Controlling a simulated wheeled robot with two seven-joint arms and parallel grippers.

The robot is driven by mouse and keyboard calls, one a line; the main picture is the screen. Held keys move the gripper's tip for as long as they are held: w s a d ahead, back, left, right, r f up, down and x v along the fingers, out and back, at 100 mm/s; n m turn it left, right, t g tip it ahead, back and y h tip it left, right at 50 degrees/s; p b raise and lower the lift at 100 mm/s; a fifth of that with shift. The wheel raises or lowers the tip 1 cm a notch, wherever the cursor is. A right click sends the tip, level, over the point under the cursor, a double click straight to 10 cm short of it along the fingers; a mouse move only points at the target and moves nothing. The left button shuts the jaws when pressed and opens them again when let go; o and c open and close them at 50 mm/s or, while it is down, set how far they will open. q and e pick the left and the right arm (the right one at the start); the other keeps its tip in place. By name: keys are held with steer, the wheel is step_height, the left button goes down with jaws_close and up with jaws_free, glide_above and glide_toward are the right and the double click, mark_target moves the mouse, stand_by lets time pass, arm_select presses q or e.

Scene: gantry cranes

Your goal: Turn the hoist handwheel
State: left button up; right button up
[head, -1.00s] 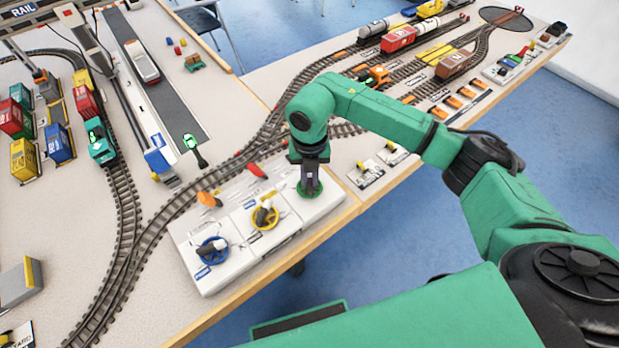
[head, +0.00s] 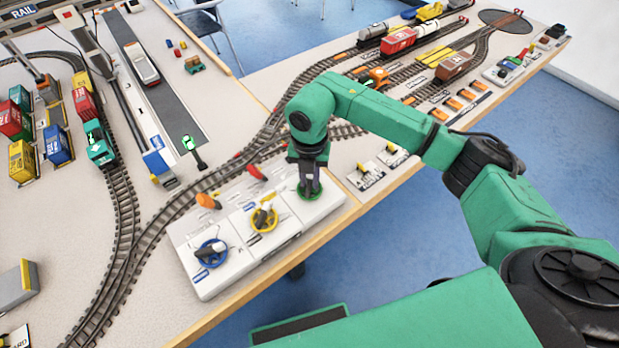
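A white control box (head: 213,285) stands at the table's front edge with three handwheels in a row. The blue handwheel (head: 199,259) is on the left, the yellow handwheel (head: 271,226) in the middle, and the green handwheel (head: 299,195) on the right. I cannot read which one is labelled hoist. My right gripper (head: 309,188) points down at the green handwheel, with its fingertips at the wheel's middle. The gripper partly hides that wheel, and I cannot tell whether the fingers are closed on its handle. My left gripper is not in view.
Curved track runs behind the box, with a green locomotive (head: 99,146) at left. Stacked containers (head: 24,160) stand far left. Two small switch plates (head: 366,177) lie right of the box.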

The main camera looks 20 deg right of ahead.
mark_target(309, 182)
steer(key=shift+o, duration=0.9)
step_height(309, 182, up, 15)
steer(key=b, duration=0.1)
steer(key=shift+f+b, duration=0.2)
steer(key=shift+b, duration=0.1)
